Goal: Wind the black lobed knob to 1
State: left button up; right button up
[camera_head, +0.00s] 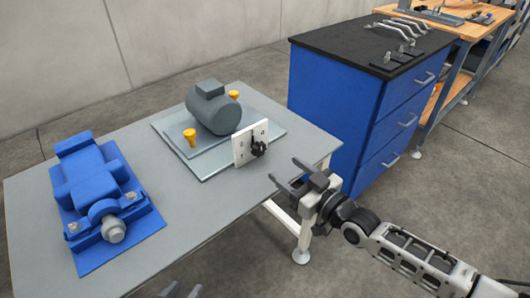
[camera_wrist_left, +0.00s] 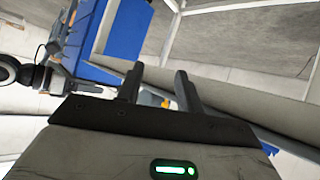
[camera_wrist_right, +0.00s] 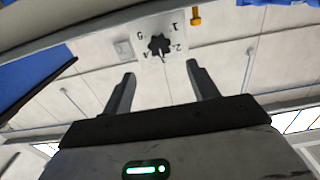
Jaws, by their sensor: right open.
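The black lobed knob (camera_head: 258,148) sits on the front of a white upright panel (camera_head: 241,155) at the table's right side. In the right wrist view the knob (camera_wrist_right: 159,45) is star-shaped, with numerals including 1, 2 and 5 around it on the panel. I cannot tell which numeral it points to. My right gripper (camera_head: 284,172) is open and empty, to the right of the knob and apart from it, its fingers directed toward the panel. My left gripper (camera_head: 184,289) shows only its fingertips at the bottom edge; in the left wrist view its fingers (camera_wrist_left: 158,75) are apart and empty.
The grey table (camera_head: 190,222) holds a blue machine (camera_head: 95,195) at left and a grey motor (camera_head: 213,110) with yellow knobs (camera_head: 190,136) on a plate behind the panel. A blue drawer cabinet (camera_head: 345,105) stands close behind my right gripper. The table's front middle is clear.

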aim_at(261, 150)
jog(key=b+x, duration=0.1)
jog(key=x, duration=0.8)
jog(key=c, duration=1)
